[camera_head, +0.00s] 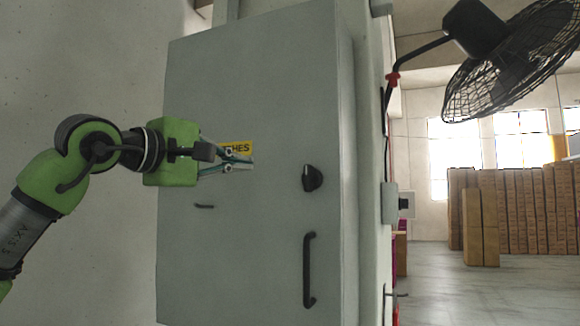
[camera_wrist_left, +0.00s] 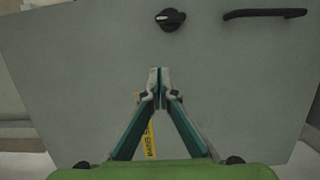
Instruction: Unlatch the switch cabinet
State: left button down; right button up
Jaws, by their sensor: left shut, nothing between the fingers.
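The grey switch cabinet (camera_head: 262,85) is mounted on the wall, its door closed. A black rotary latch knob (camera_head: 312,178) is on the right side of the door, with a black bar handle (camera_head: 309,270) below it. My left gripper (camera_head: 252,161) is shut and empty in front of the door, left of the knob, partly covering a yellow label (camera_head: 240,147). In the left wrist view the shut fingertips (camera_wrist_left: 160,72) point toward the door; the knob (camera_wrist_left: 171,19) is ahead of them, apart, and the handle (camera_wrist_left: 265,13) is at upper right. My right gripper is not visible.
A black wall fan (camera_head: 515,60) sticks out at upper right. A small grey box (camera_head: 390,203) is on the wall right of the cabinet. Stacked cardboard boxes (camera_head: 510,208) stand far back on open floor. A small dark part (camera_head: 204,206) is on the door's left.

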aim_at(317, 179)
pick_arm(q)
jog(key=p+x, duration=0.5)
jog(key=x, duration=0.5)
jog(key=shift+w+d+r+p, duration=0.15)
jog(key=shift+d+p, duration=0.2)
jog(key=shift+p, duration=0.05)
jog(key=shift+s+d, duration=0.25)
jog(key=shift+d, duration=0.3)
jog(key=shift+s+d, duration=0.25)
jog(key=shift+d, duration=0.3)
jog(key=shift+s+d+p, duration=0.35)
jog(key=shift+d, duration=0.15)
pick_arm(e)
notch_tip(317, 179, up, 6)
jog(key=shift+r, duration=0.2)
pick_arm(q)
jog(key=shift+w+f, duration=0.15)
jog(key=shift+f, duration=0.1)
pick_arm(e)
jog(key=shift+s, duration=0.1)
